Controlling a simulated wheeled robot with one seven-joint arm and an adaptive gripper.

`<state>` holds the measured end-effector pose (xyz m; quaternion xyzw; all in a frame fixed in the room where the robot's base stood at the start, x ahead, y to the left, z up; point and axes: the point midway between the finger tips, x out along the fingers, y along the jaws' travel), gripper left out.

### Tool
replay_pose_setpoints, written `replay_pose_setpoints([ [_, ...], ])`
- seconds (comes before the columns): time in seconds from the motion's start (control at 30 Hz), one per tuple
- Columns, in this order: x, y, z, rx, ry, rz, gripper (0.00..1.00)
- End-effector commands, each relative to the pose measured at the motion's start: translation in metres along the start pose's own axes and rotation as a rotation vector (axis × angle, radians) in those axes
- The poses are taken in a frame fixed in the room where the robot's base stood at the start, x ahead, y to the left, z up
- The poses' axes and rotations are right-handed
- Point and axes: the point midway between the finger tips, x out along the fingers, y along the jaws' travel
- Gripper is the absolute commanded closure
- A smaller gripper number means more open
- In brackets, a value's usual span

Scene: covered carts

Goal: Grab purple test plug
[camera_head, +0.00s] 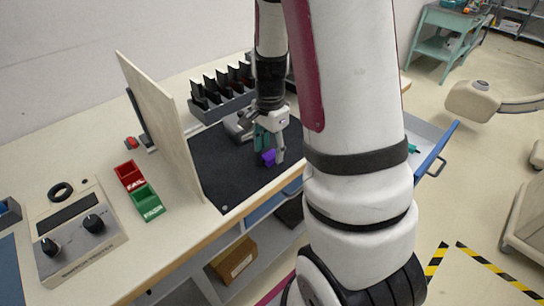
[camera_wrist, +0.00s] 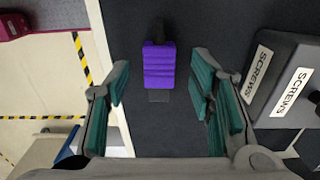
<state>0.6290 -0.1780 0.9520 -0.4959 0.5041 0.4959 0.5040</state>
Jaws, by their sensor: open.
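The purple test plug (camera_wrist: 159,66) lies on the dark mat (camera_wrist: 140,20) in the wrist view, with a dark stub at its far end and a greyish piece at its near end. It also shows in the head view (camera_head: 268,158) on the mat near its front edge. My gripper (camera_wrist: 163,85) is open, with a teal-padded finger on each side of the plug and a gap on both sides. In the head view my gripper (camera_head: 269,150) points down over the plug. I cannot tell how high the fingertips are above the mat.
Grey boxes labelled SCREWS (camera_wrist: 288,80) stand close to the right finger. A wooden panel (camera_head: 160,120) stands upright left of the mat. A rack with black dividers (camera_head: 222,90) is behind. Red FAIL (camera_head: 130,175) and green PASS (camera_head: 147,203) bins sit left. The bench's front edge is near.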

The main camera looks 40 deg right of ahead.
Motion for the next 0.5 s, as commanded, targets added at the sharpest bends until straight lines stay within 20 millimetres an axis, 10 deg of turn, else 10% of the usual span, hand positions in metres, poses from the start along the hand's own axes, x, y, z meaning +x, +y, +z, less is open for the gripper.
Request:
replay_pose_setpoints([
  [0.4,0.019,0.0,0.0,0.001,0.0,-0.001,0.51],
  [0.5,0.019,0.0,-0.001,0.001,0.0,-0.001,0.69],
])
